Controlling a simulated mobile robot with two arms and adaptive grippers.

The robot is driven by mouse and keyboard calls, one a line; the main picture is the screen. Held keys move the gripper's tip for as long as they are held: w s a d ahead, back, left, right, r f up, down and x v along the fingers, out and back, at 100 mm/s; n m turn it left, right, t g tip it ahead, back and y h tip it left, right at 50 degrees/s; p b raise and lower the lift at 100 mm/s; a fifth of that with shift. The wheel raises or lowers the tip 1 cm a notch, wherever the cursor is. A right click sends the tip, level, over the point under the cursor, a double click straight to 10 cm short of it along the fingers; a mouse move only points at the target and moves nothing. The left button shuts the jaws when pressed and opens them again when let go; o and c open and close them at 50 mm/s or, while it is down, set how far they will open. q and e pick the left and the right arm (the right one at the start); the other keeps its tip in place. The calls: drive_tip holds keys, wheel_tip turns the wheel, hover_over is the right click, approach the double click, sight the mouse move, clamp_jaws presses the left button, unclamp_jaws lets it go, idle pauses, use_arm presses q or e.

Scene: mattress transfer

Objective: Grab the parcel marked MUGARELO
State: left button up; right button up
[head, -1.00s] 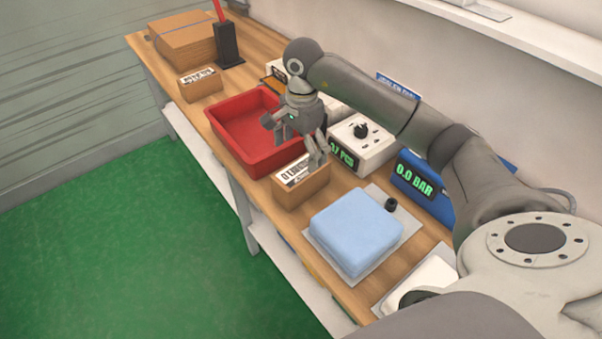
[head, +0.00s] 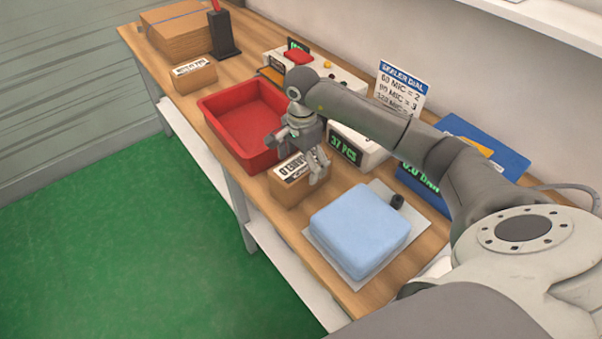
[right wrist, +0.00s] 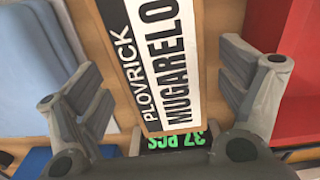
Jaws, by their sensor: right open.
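The parcel marked MUGARELO (head: 285,192) is a small brown box with a white label on top, on the bench between the red tray and the blue block. In the right wrist view its label (right wrist: 160,60) reads PLOVRICK and MUGARELO. My right gripper (head: 299,160) is open just above the parcel, pointing down. In the right wrist view the right gripper's fingers (right wrist: 163,85) are spread on either side of the label, with nothing held. Whether they touch the box sides cannot be told. My left gripper is not in view.
The red tray (head: 214,117) and pale blue block (head: 358,229) flank the parcel closely. A counter (head: 350,150) reading 37 PCS stands behind it. Another labelled box (head: 195,78) sits farther left, near a cardboard stack (head: 178,35). The bench's front edge is close.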

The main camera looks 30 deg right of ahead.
wheel_tip(320, 180, down, 4)
drive_tip(key=shift+w+r+p, duration=0.1)
drive_tip(key=shift+r+p, duration=0.1)
drive_tip(key=shift+p, duration=0.5)
drive_tip(key=shift+f, duration=0.55)
drive_tip(key=c, duration=1.4)
